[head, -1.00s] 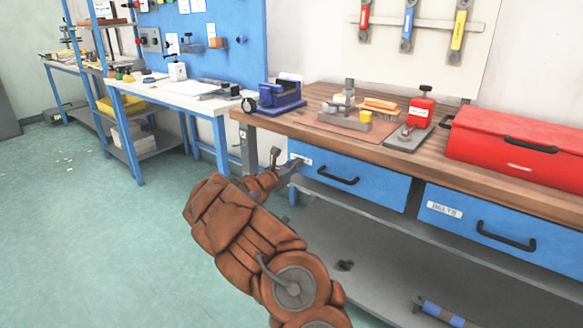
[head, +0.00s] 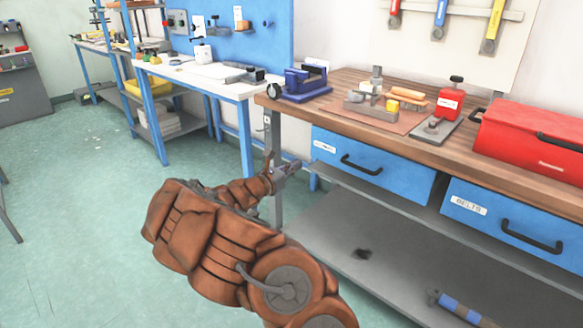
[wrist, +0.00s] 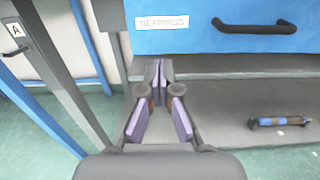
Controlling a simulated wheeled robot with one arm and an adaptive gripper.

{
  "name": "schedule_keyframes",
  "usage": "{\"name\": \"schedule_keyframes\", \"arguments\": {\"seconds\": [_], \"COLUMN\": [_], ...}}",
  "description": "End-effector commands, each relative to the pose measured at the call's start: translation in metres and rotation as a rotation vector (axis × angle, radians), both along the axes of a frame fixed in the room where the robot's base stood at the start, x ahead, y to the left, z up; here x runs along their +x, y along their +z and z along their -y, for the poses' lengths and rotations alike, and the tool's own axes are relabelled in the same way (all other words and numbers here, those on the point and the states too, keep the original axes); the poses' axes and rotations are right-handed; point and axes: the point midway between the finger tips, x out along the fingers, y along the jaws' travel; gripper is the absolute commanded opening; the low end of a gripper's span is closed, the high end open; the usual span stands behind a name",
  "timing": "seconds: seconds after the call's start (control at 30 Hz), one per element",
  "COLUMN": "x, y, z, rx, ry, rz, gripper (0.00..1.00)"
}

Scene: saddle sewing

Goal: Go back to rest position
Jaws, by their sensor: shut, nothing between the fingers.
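My gripper (head: 284,172) is at the end of my brown-covered arm, in front of the workbench's left end, below the level of the wooden top. In the wrist view my gripper (wrist: 160,84) shows its purple-padded fingers with the tips together and nothing between them. The blue drawer (wrist: 240,24), labelled "BEARINGS", is ahead and above the fingers; in the head view this drawer (head: 395,190) is closed.
The grey lower shelf (head: 340,240) holds a blue-banded roll (head: 460,308). The wooden top (head: 350,82) carries a blue vise (head: 305,84), a red bottle-like tool (head: 451,100) and a red toolbox (head: 535,135). The green floor (head: 80,200) at left is clear.

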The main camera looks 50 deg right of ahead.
Motion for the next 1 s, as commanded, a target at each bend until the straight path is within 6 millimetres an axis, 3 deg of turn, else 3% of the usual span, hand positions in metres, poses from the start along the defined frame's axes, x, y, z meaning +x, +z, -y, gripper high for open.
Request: {"name": "schedule_keyframes", "arguments": {"seconds": [0.2,0.53,0.63,0.77,1.0], "x": [0.000,0.000,-0.007,-0.034,-0.104], "y": [0.000,0.001,0.010,0.035,0.068], "z": [-0.013,-0.015,-0.017,-0.025,-0.065], "rx": [0.000,0.000,-0.001,0.004,0.073], "ry": [0.000,-0.003,-0.025,-0.103,-0.310], "rz": [0.001,0.004,0.039,0.163,0.506], "gripper": [0.00,0.00,0.00,0.00,0.00]}}
